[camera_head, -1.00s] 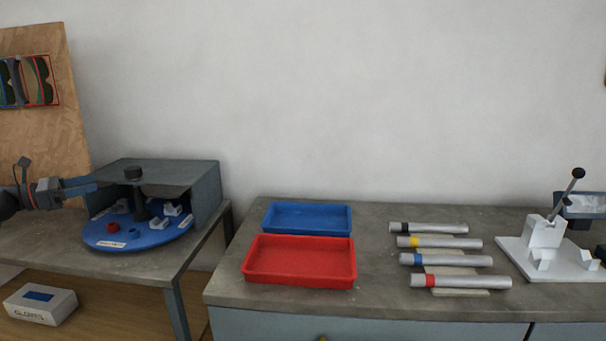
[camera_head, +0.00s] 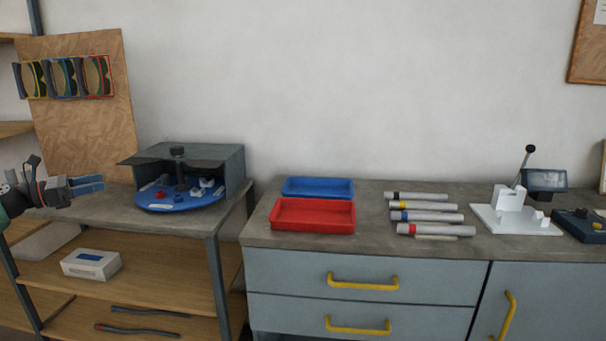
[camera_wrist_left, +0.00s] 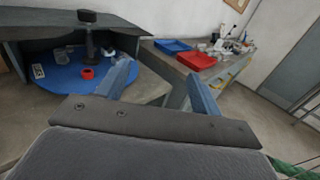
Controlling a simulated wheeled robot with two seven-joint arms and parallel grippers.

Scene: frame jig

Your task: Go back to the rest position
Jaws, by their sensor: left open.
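My left gripper (camera_head: 88,184) comes in from the left in the head view, over the left end of the left bench. Its blue fingers are apart and empty, and they also show in the left wrist view (camera_wrist_left: 160,88). The round blue turntable (camera_head: 180,203) lies to the right of the fingers, partly under a grey hood (camera_head: 215,158). White blocks and a small red ring (camera_wrist_left: 87,73) sit on it. The gripper is apart from all of these. My right gripper does not show in either view.
A red tray (camera_head: 312,229) and a blue tray (camera_head: 317,180) stand on the right bench. Several capped tubes (camera_head: 432,217) lie beside them, then a white lever fixture (camera_head: 515,225). A box (camera_head: 91,264) sits on the shelf below. A gap separates the benches.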

